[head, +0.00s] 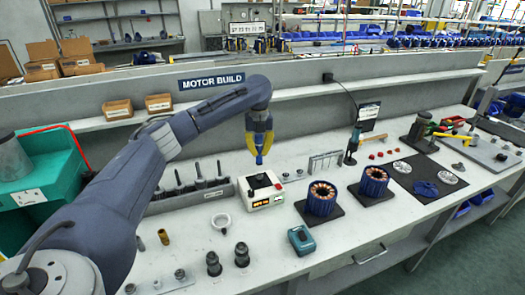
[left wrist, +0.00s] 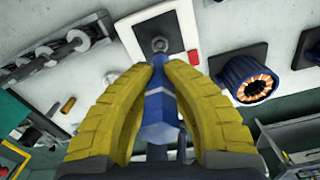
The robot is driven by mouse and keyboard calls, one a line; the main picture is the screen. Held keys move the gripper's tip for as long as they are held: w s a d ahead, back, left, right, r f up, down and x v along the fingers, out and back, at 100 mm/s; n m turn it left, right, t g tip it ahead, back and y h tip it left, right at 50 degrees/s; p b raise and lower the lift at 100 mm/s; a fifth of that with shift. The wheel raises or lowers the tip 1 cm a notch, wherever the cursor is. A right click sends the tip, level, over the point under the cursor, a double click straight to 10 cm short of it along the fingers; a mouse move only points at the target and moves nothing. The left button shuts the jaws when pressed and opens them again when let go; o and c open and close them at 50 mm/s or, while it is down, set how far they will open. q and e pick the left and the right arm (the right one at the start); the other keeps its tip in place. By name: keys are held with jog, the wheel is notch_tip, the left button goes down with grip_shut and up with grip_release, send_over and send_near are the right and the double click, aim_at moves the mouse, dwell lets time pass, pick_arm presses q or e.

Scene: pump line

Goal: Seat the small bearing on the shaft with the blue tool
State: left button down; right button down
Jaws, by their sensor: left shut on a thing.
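My left gripper (head: 259,146) has yellow fingers and is shut on the blue tool (head: 259,160), which points down. In the left wrist view the gripper (left wrist: 159,62) holds the blue tool (left wrist: 156,112) between both fingers. The tool is in the air above a white box with a black top (head: 262,190). A small round dark part (left wrist: 160,44) sits on that black top; I cannot tell whether it is the small bearing. Dark stepped parts (head: 213,263) stand at the front of the bench; I cannot tell whether one is the shaft. My right gripper is not in view.
A white ring-shaped part (head: 221,222) and a teal device (head: 301,240) lie in front. Bare bench lies between them.

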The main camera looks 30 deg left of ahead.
aim_at(259, 135)
pick_arm(q)
jog(key=shift+f, duration=2.1)
jog(key=shift+f, duration=0.85)
dwell(0.9)
jog(key=shift+r, duration=0.2)
dwell(0.4)
jog(key=shift+r, duration=1.8)
jog(key=shift+r, duration=4.9)
jog(key=shift+r, duration=0.1)
